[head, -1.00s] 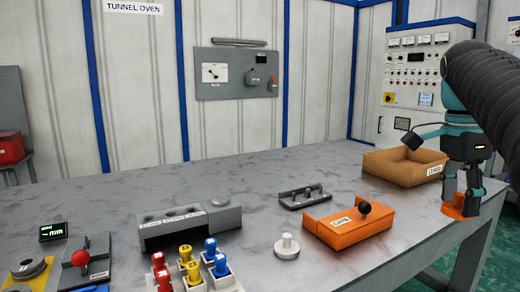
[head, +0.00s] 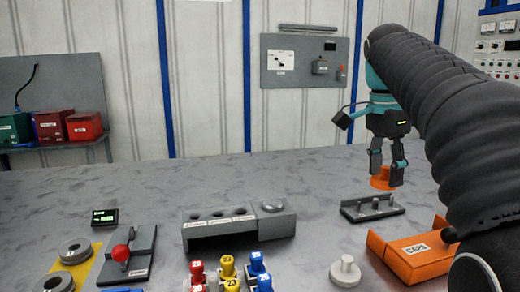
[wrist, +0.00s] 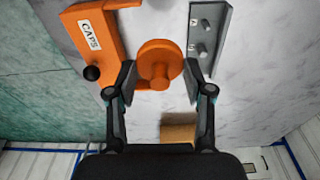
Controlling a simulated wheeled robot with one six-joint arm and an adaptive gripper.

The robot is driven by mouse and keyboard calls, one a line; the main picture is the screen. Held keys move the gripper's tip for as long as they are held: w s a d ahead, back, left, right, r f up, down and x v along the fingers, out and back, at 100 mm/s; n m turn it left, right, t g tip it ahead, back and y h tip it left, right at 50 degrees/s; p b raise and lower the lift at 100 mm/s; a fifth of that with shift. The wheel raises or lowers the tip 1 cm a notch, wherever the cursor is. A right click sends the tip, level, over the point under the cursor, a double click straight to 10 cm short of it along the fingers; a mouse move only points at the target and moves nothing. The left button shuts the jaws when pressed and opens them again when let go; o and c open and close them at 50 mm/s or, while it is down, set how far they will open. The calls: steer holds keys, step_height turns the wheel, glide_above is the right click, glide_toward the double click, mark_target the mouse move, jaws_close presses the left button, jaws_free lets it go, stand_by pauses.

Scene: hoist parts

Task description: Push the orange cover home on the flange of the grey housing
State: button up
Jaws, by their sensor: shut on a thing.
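The orange cover (head: 383,184) is a round disc with a knob, and it also shows in the wrist view (wrist: 160,50). My gripper (head: 387,171) is shut on it and holds it, in the head view, just behind a grey bracket with pegs (head: 372,210). In the wrist view my gripper (wrist: 160,70) has one finger on each side of the disc. A long grey block (head: 215,231) with round recesses and a raised round part (head: 272,206) at its right end stands left of the cover. I cannot tell for certain that this block is the housing.
An orange CAPS box (head: 420,262) with a black knob stands at the right. A white round knob (head: 345,271) and several coloured plugs (head: 230,275) stand in front. A red-knobbed fixture (head: 122,255) is at the left. The table behind the grey block is clear.

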steer(key=w+a+r+n, duration=0.2)
steer(key=a+n, duration=0.2)
steer(key=a, duration=0.9)
steer(key=n+p, duration=0.1)
steer(key=n, duration=0.2)
glide_above(274, 203)
steer(key=shift+a+f+t, duration=0.1)
steer(key=shift+f+t, duration=0.2)
steer(key=shift+f, duration=0.45)
steer(key=shift+f+b, duration=1.3)
steer(key=shift+f, duration=1.15)
steer(key=shift+p, duration=0.4)
steer(key=shift+f, duration=0.35)
steer(key=shift+f+p, duration=0.2)
steer(key=shift+p, duration=0.55)
stand_by(1.3)
